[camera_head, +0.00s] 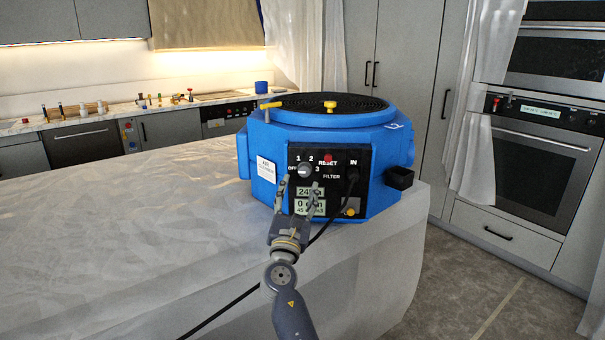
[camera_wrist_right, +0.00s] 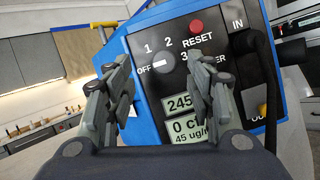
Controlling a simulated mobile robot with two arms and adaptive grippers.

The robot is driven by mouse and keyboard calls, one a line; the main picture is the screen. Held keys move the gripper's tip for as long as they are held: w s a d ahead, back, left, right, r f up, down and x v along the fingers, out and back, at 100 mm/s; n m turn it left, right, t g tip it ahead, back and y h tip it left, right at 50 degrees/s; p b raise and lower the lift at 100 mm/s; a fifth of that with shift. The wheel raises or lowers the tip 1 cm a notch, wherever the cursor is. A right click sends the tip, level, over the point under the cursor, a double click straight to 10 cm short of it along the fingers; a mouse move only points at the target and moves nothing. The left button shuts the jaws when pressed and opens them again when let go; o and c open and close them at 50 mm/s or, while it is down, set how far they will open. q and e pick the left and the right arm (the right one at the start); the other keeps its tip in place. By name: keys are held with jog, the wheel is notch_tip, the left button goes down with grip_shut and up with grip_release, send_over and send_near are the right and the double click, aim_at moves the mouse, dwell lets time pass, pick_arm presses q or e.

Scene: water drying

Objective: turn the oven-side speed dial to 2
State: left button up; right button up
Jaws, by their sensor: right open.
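A blue air machine (camera_head: 262,150) stands on the plastic-covered counter, with a black control panel on its front. Its grey speed dial (camera_head: 305,170) sits among the marks OFF, 1, 2 and 3. In the right wrist view the dial (camera_wrist_right: 163,65) shows a pale bar that seems to lie toward OFF. My right gripper (camera_head: 300,187) is open in front of the panel, just below the dial in the head view. In the right wrist view its fingers (camera_wrist_right: 160,68) stand on either side of the dial, apart from it. My left gripper is out of view.
A red RESET button (camera_wrist_right: 196,27) is right of the dial, and display windows (camera_wrist_right: 181,103) lie below it. A black cable (camera_head: 349,189) hangs from the IN socket. The plastic-covered counter (camera_head: 130,220) is clear on the left. The oven (camera_head: 530,160) stands far right.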

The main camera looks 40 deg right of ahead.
aim_at(304, 172)
jog(key=x, duration=0.2)
jog(key=f+x, duration=0.1)
jog(key=x, duration=0.2)
jog(key=shift+d+p, duration=0.2)
jog(key=shift+p, duration=0.1)
jog(key=shift+w+d+r, duration=0.1)
jog(key=shift+w+d, duration=0.1)
jog(key=shift+w, duration=0.05)
jog(key=shift+w+r, duration=0.1)
jog(key=shift+r, duration=0.15)
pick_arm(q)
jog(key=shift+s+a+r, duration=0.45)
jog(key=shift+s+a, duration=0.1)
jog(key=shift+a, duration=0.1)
pick_arm(e)
jog(key=shift+d, duration=0.1)
jog(key=shift+d+f, duration=0.1)
jog(key=c, duration=0.6)
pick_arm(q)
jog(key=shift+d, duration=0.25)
pick_arm(e)
jog(key=c, duration=0.5)
